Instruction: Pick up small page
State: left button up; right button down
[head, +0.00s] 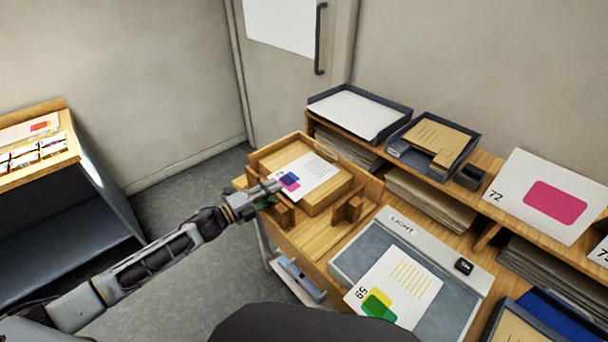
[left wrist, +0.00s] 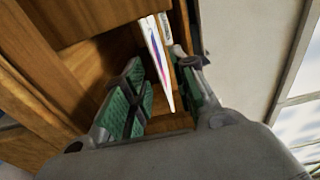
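A small white page (head: 312,173) with pink and blue shapes and lines of text lies on the raised wooden block of a wooden tray (head: 262,160). My left gripper (head: 272,190) is at the page's near left edge. In the left wrist view, its green-padded fingers (left wrist: 168,98) are apart, and the page (left wrist: 158,60) shows edge-on in the gap between them. I cannot tell whether either finger touches it. My right gripper is not in view.
A light board (head: 345,262) with a page marked 59 (head: 408,272) lies to the right of the tray. Paper trays (head: 345,88) and a card marked 72 (head: 510,190) stand on the shelf behind. A separate shelf unit (head: 110,190) stands at left, with open floor between.

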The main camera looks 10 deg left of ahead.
aim_at(285, 184)
pick_arm(q)
jog(key=shift+w, duration=0.15)
jog(key=shift+x, duration=2.45)
jog(key=shift+f, duration=0.15)
jog(key=shift+c, duration=0.3)
grip_shut()
